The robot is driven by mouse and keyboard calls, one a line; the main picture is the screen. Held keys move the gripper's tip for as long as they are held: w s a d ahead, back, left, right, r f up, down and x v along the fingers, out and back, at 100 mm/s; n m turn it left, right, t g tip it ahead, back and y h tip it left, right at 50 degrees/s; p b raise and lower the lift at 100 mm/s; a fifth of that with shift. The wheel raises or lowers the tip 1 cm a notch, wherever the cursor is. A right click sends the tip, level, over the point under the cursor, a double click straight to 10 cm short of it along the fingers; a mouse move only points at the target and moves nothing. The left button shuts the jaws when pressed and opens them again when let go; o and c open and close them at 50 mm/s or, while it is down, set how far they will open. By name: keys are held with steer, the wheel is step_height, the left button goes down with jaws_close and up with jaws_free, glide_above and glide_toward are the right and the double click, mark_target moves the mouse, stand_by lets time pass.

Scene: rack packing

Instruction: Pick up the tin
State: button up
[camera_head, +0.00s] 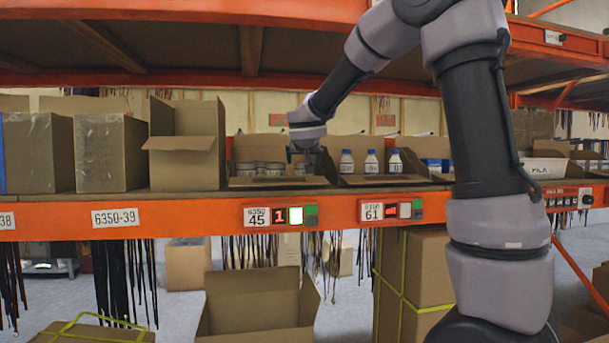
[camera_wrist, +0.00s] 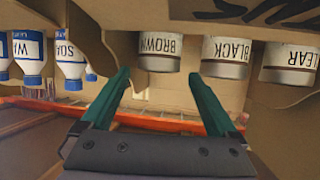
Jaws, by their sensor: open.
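Several white, grey-lidded tins stand in an open cardboard box on the shelf, seen small in the head view (camera_head: 260,168). In the wrist view, which looks upside down, three tins show: one labelled BROWN (camera_wrist: 160,50), one labelled BLACK (camera_wrist: 227,56) and one labelled CLEAR (camera_wrist: 291,62). My gripper (camera_head: 304,158) is at the right side of the tin box. In the wrist view my gripper (camera_wrist: 159,76) has its two green fingers apart, with nothing held between them. The fingertips lie near the BROWN and BLACK tins; contact cannot be told.
Blue-capped white bottles (camera_head: 370,162) stand in the neighbouring box to the right. A taller open carton (camera_head: 186,150) stands left of the tins. The orange shelf beam (camera_head: 180,216) runs along the front, and another shelf hangs above.

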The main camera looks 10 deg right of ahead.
steer(key=x, duration=0.5)
steer(key=shift+w+d+f, duration=0.15)
steer(key=shift+w+f, duration=0.1)
steer(key=shift+w, duration=0.1)
steer(key=c, duration=1.2)
